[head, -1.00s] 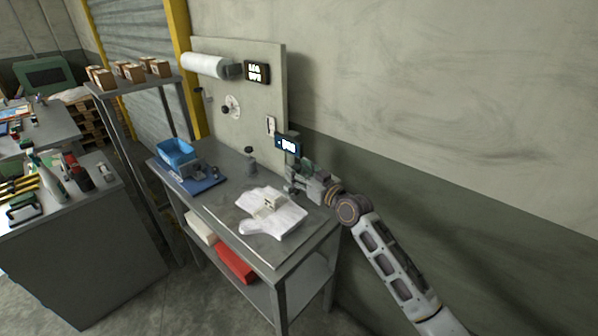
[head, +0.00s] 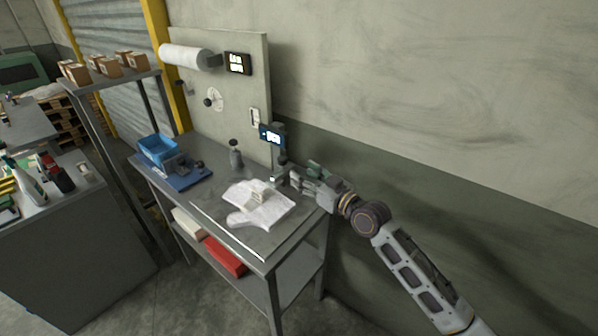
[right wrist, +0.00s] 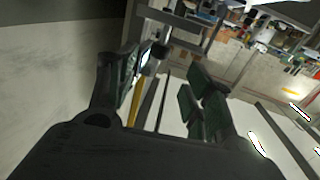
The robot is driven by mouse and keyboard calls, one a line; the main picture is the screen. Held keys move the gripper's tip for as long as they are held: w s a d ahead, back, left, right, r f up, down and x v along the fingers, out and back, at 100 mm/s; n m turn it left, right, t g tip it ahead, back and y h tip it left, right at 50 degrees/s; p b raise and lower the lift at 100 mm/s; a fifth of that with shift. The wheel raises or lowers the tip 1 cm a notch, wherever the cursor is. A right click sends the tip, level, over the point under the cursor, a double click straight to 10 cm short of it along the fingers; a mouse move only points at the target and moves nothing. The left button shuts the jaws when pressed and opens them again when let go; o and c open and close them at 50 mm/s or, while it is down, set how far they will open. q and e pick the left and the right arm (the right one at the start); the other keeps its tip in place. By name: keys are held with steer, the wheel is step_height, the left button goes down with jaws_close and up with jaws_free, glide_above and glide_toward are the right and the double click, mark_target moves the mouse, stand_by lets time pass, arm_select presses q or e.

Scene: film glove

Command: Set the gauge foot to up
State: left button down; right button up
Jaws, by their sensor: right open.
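The gauge (head: 271,134), a small dark unit with a lit blue-white display, stands on a post at the back right corner of the grey bench. Its foot, low on the post, is too small and partly hidden to read its position. My right gripper (head: 292,174) is just right of the lower post, with open jaws pointing left; I cannot tell if it touches. In the right wrist view my open right gripper (right wrist: 160,88) has its dark green pads apart, and a narrow lit display edge (right wrist: 146,56) shows close to the left finger. My left gripper is out of view.
A white glove (head: 268,212) with a pale block (head: 256,195) on it lies on the bench (head: 215,205). A back panel (head: 240,100) and the wall bound the rear.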

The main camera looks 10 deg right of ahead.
steer(key=shift+v, duration=1.2)
